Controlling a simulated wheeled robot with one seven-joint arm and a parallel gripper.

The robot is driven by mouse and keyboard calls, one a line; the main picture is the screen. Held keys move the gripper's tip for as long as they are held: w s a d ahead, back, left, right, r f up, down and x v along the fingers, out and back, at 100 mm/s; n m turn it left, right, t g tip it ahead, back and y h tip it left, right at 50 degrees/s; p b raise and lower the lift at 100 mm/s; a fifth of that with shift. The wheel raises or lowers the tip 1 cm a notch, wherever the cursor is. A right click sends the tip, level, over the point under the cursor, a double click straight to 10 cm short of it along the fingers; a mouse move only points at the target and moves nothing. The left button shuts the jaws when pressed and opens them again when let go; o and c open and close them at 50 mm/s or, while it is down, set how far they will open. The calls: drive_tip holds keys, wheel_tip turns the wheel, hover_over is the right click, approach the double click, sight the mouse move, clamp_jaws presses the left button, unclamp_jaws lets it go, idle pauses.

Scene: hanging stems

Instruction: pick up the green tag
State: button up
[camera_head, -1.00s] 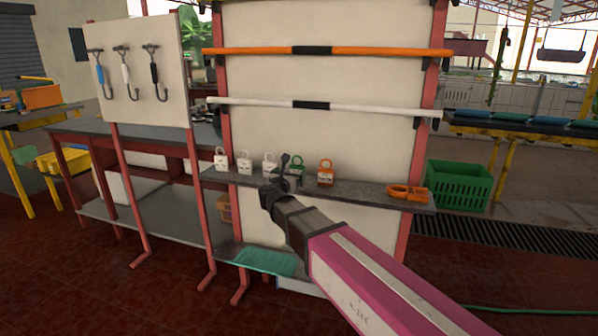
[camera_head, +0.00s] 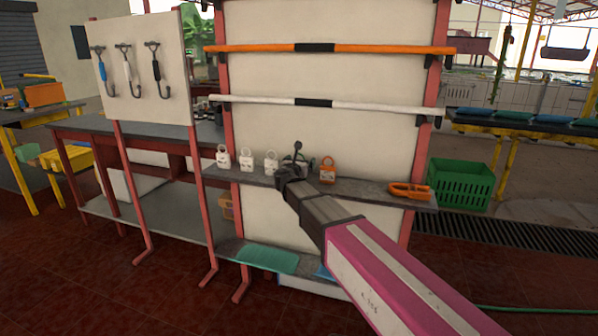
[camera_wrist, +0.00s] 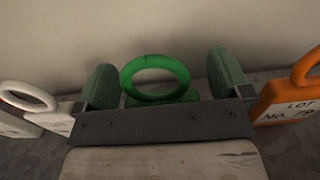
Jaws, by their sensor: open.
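The green tag (camera_wrist: 155,75) shows in the wrist view as a green ring on a green top, standing between the two fingers of my gripper. Its lower part is hidden behind the gripper's dark front plate. My gripper (camera_wrist: 164,88) is open, with one greenish finger on each side of the ring and a gap on both sides. In the head view my gripper (camera_head: 296,160) is at the shelf and hides most of the green tag.
White tags (camera_head: 246,162) stand in a row left of my gripper, and an orange tag (camera_head: 328,172) stands close on its right. They share a narrow grey shelf (camera_head: 365,188) against a pale panel. An orange clip-like item (camera_head: 409,191) lies at the shelf's right end.

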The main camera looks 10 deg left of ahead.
drive_tip(key=c, duration=1.1)
drive_tip(key=shift+r, duration=0.1)
drive_tip(key=shift+c, duration=0.2)
drive_tip(key=shift+r, duration=0.5)
drive_tip(key=s+d+r, duration=0.2)
drive_tip(key=s+r, duration=0.7)
drive_tip(key=s, duration=0.2)
drive_tip(key=shift+s+r, duration=0.3)
drive_tip(key=shift+r, duration=0.1)
